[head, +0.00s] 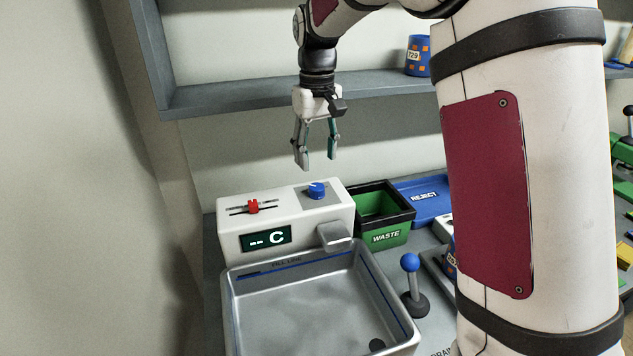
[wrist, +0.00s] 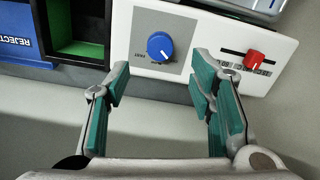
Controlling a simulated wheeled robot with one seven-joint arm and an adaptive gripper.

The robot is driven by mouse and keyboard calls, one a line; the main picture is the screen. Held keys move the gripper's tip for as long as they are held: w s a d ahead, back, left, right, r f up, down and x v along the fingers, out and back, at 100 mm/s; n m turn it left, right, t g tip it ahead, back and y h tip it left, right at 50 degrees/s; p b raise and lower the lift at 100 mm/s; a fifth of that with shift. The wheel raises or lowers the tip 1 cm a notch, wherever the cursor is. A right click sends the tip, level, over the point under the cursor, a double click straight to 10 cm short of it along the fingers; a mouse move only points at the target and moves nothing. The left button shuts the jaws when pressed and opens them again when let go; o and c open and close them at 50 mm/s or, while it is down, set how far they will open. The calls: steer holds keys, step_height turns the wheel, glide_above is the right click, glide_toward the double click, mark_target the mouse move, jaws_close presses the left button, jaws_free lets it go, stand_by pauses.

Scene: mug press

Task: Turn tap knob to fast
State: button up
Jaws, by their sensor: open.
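The tap knob (head: 317,190) is a blue round knob on a grey plate on top of the white tap unit (head: 285,212). In the wrist view the knob (wrist: 160,46) shows a white pointer line, with small lettering on the plate around it, of which "FAST" seems to be at its lower left. My gripper (head: 317,160) hangs above the unit, fingers pointing down, open and empty. In the wrist view its teal-padded fingers (wrist: 163,78) are spread wide, with the knob beyond them and between them. They do not touch the knob.
A red slider (head: 253,206) sits left of the knob, above a display reading "-- C". A grey basin (head: 300,300) and spout (head: 334,235) are in front. A green WASTE bin (head: 386,237), blue REJECT tray (head: 425,190) and blue-topped lever (head: 410,263) stand to the right. A shelf (head: 230,95) is behind.

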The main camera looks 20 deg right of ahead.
mark_target(317, 187)
step_height(317, 187, down, 8)
steer(key=shift+p, duration=0.4)
steer(key=c, duration=1.2)
